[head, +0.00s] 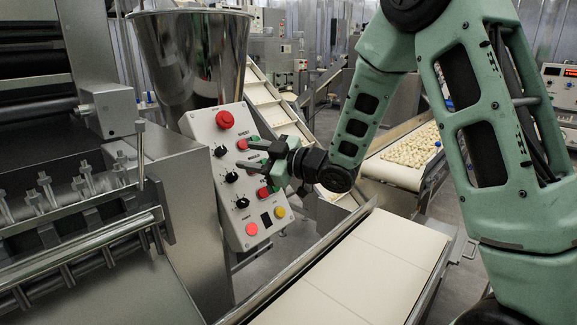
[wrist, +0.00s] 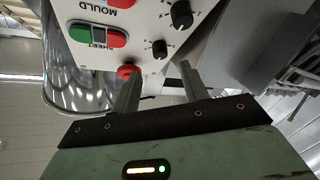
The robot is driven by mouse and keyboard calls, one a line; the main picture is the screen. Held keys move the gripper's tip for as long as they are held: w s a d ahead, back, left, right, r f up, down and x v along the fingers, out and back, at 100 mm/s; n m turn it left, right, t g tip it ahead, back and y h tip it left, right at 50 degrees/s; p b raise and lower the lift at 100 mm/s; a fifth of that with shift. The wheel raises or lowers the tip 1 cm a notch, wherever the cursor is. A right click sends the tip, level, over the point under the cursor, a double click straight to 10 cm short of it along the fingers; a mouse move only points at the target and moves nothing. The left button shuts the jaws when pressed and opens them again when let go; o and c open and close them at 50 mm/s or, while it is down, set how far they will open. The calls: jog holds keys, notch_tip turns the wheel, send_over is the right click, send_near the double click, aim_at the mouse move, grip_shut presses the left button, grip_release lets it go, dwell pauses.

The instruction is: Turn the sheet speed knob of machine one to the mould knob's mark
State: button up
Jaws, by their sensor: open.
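The tilted grey control panel (head: 203,128) of the machine carries a column of black knobs. The upper knob (head: 220,151), level with the SHEET label, looks like the sheet speed knob; it also shows in the wrist view (wrist: 160,49). The knob below it (head: 231,177), beside the MOULD label, looks like the mould knob and shows larger in the wrist view (wrist: 181,14). Their pointer marks are too small to read surely. My gripper (head: 243,155) is open and empty in front of the panel. In the wrist view its fingertips (wrist: 160,68) lie either side of the upper knob's line, seemingly short of it.
A red stop button (head: 225,119) sits at the panel's top, near one finger in the wrist view (wrist: 128,70). Red-green switches (wrist: 97,34) lie beside the knobs. A steel hopper (head: 190,55) stands behind, a pale conveyor (head: 350,265) in front.

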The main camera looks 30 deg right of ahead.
jog(key=b+v, duration=0.1)
jog(key=v, duration=0.9)
jog(key=shift+s+d, duration=0.15)
jog(key=shift+s, duration=0.05)
jog(key=s+a+f+m+g+h, duration=0.4)
jog(key=a+f+g+h, duration=0.25)
jog(key=a, duration=0.45)
jog(key=s+a+f+g+h, duration=0.1)
jog(key=s+a+g, duration=0.2)
jog(key=s, duration=0.9)
jog(key=s+a+f+m+g+h+p, duration=0.1)
jog(key=s+a+g, duration=0.2)
jog(key=s, duration=0.9)
jog(key=shift+f+g+h, duration=0.35)
jog(key=shift+g, duration=0.7)
jog(key=shift+w, duration=0.1)
